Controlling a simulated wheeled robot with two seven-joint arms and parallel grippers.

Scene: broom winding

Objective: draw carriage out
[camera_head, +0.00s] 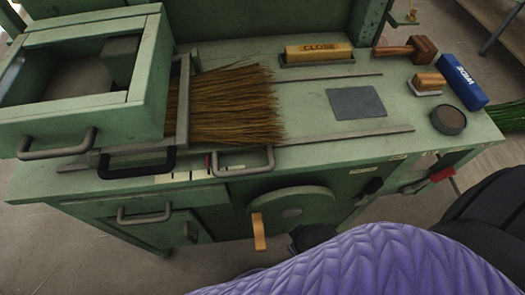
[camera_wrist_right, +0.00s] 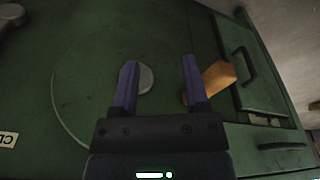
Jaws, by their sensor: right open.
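What looks like the carriage is an upright grey metal frame (camera_head: 183,105) at the left of the green bench, with brown bristles (camera_head: 235,105) spreading from it to the right. A black handle (camera_head: 138,172) and a grey handle (camera_head: 243,172) stick out at the front edge below it; which belongs to the carriage I cannot tell. My right gripper (camera_wrist_right: 160,78) is open and empty in the right wrist view, in front of a round green wheel (camera_head: 292,211). The wheel's orange crank handle (camera_wrist_right: 218,77) is beside its right finger. My left gripper is out of view.
A green box-like hopper (camera_head: 75,115) stands over the bench's left end. A drawer (camera_head: 140,205) is below. My purple-sleeved arm fills the lower right.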

